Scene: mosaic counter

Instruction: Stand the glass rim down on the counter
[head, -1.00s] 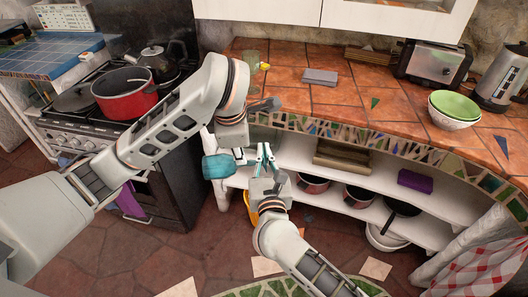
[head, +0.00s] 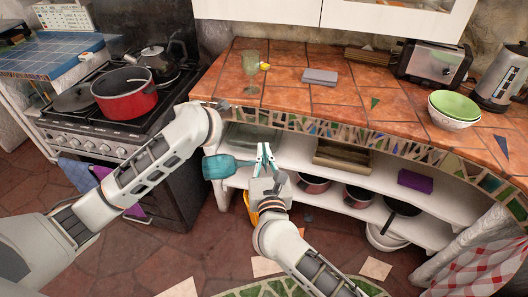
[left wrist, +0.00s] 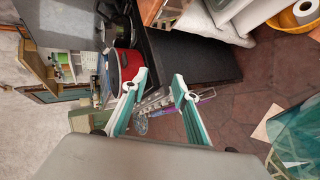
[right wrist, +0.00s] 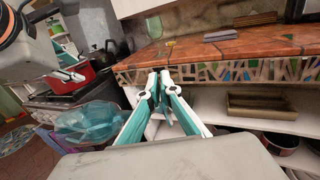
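A teal see-through stemmed glass (head: 222,167) lies sideways in my right gripper (head: 266,152), its bowl pointing left in the head view. In the right wrist view the bowl (right wrist: 90,122) shows left of the fingers, which are closed on the stem. They hold it in front of the shelves, below the level of the tiled counter (head: 310,98). My left gripper (left wrist: 159,78) is open and empty, with its fingers apart in the left wrist view. It is near the stove side, and mostly hidden by its arm in the head view.
A pale green stemmed glass (head: 250,72) stands upright at the counter's left back, near a grey block (head: 320,76). A toaster (head: 434,62), stacked bowls (head: 453,108) and a kettle (head: 500,78) stand at right. The counter's front middle is clear.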

